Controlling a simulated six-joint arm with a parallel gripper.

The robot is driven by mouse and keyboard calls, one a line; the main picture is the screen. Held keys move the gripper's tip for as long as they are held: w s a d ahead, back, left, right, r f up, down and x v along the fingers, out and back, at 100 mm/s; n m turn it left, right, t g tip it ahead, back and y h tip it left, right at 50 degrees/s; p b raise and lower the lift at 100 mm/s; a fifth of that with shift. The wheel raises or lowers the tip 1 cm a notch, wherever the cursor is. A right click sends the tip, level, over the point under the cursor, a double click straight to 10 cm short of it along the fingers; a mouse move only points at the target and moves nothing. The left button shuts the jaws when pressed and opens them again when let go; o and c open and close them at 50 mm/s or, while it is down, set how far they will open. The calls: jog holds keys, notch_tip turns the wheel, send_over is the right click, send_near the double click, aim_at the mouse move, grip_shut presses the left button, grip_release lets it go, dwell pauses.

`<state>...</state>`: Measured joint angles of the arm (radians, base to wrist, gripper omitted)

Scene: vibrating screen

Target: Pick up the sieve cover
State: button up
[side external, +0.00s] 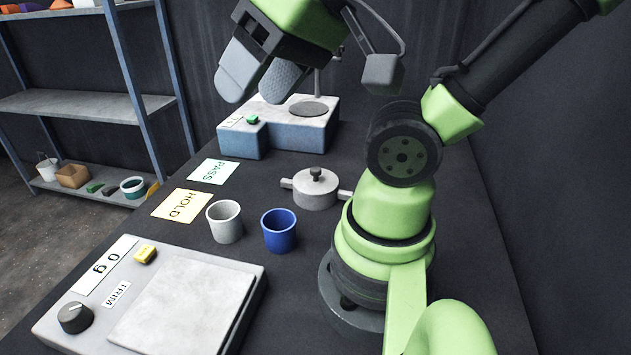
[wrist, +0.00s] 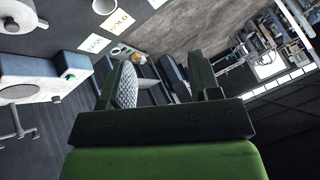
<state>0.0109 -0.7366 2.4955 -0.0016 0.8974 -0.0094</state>
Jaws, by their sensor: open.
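The sieve cover (side external: 316,192) looks like a round grey metal lid with a dark knob on top and a short handle on each side. It lies flat on the dark table, between my arm's base and the PASS card. Part of it also shows in the wrist view's top left corner (wrist: 22,13). My gripper (side external: 258,84) is open and empty. It is high above the vibrating screen machine (side external: 290,136), behind and well apart from the cover. In the wrist view my gripper's two fingers (wrist: 165,76) stand apart with nothing between them.
The machine has a green button and an upright post. Near the cover stand a white cup (side external: 225,222) and a blue cup (side external: 279,231). PASS (side external: 213,172) and HOLD (side external: 181,206) cards lie left. A scale (side external: 185,305) is in front. A shelf (side external: 85,105) stands at left.

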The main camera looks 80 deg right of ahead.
jog(key=w+d+f+g+h, duration=0.3)
jog(key=w+d+f, duration=0.15)
jog(key=d, duration=0.45)
jog(key=g+y, duration=0.1)
jog(key=g, duration=0.3)
send_over(316, 169)
jog(key=shift+m, duration=0.3)
notch_tip(316, 169, down, 12)
jog(key=shift+f, duration=0.2)
notch_tip(316, 169, down, 4)
jog(key=shift+f, duration=3)
jog(key=c, duration=1.1)
jog(key=shift+o, duration=0.2)
